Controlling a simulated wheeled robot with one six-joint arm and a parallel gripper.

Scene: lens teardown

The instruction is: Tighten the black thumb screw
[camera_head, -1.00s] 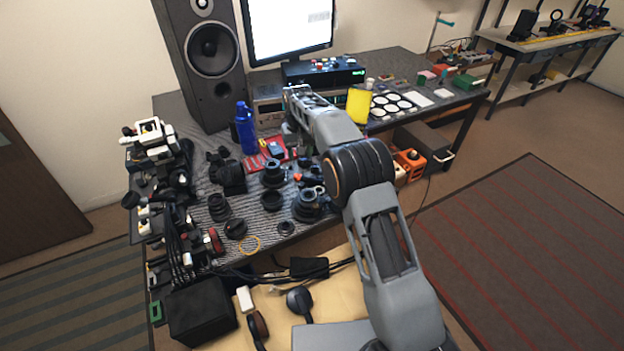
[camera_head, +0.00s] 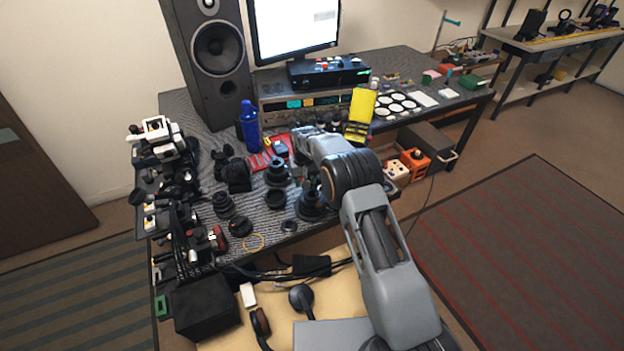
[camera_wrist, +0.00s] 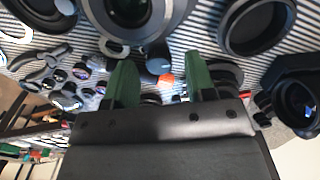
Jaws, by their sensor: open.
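My gripper (camera_wrist: 162,60) shows in the wrist view as two green fingers standing apart, open, with nothing clamped between them. A small dark round-headed piece (camera_wrist: 158,66) shows between the fingertips, with an orange bit (camera_wrist: 166,80) just below it. I cannot tell whether this dark piece is the black thumb screw. A large lens barrel (camera_wrist: 135,20) lies just beyond the fingertips. In the head view my wrist is over the lens parts on the striped mat (camera_head: 272,228), and my arm hides the fingers and what lies under them.
Black lens rings and barrels crowd the mat, including a wide ring (camera_wrist: 258,22) and a dark lens body (camera_wrist: 298,98) at right. A blue bottle (camera_head: 249,127), a speaker (camera_head: 213,60) and a yellow meter (camera_head: 360,113) stand behind.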

